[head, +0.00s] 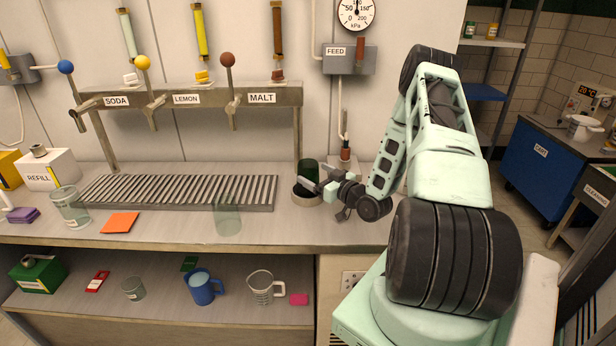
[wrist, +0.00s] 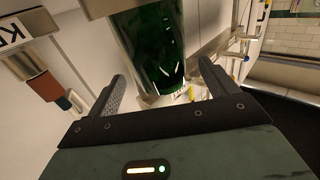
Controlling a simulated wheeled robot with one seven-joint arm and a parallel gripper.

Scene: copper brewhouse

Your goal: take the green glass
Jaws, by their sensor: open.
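The dark green glass (head: 307,170) stands upright in a round holder (head: 305,197) on the counter, right of the slatted drip tray. My gripper (head: 318,187) is at its right side, with the jaws open and pointing at it. In the wrist view the green glass (wrist: 147,45) shows large, ahead of and between the two fingers of my gripper (wrist: 163,72). It looks a little nearer the left finger. I cannot tell whether either finger touches it. In the head view the fingers partly cover the holder and the glass's lower part.
The drip tray (head: 180,192) lies left of the glass under the SODA, LEMON and MALT taps. Clear glasses stand at the tray's front (head: 228,218) and left (head: 70,206). A pipe fitting (head: 345,156) rises behind my gripper. A blue mug (head: 203,287) is on the lower shelf.

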